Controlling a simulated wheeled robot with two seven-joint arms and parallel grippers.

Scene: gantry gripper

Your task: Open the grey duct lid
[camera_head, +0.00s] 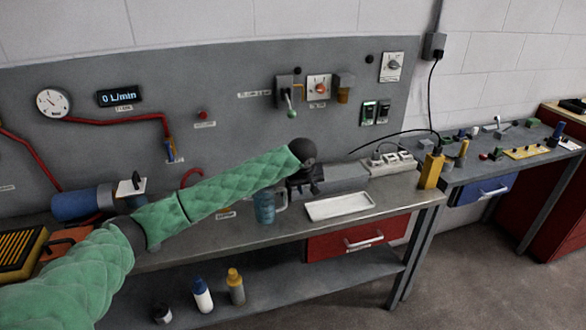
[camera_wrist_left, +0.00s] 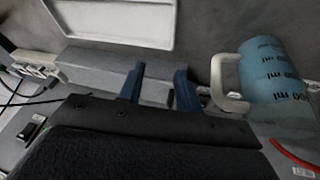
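The grey duct with its lid (camera_head: 346,177) is a long low box on the bench beside the white power strip. It looks closed. In the left wrist view the duct (camera_wrist_left: 100,73) runs across behind my fingers. My left gripper (camera_head: 304,188) is at the duct's left end in the head view, and my arm and wrist hide that end. In the wrist view my left gripper (camera_wrist_left: 158,84) has two blue fingers apart, with part of the grey duct between or behind them. I cannot tell whether they touch it. My right gripper is not in view.
A blue measuring jug (camera_head: 265,207) stands close to my left gripper; its handle (camera_wrist_left: 226,85) is near the fingers. A white tray (camera_head: 340,206) lies in front of the duct. The power strip (camera_head: 391,163) and a black cable are to the right.

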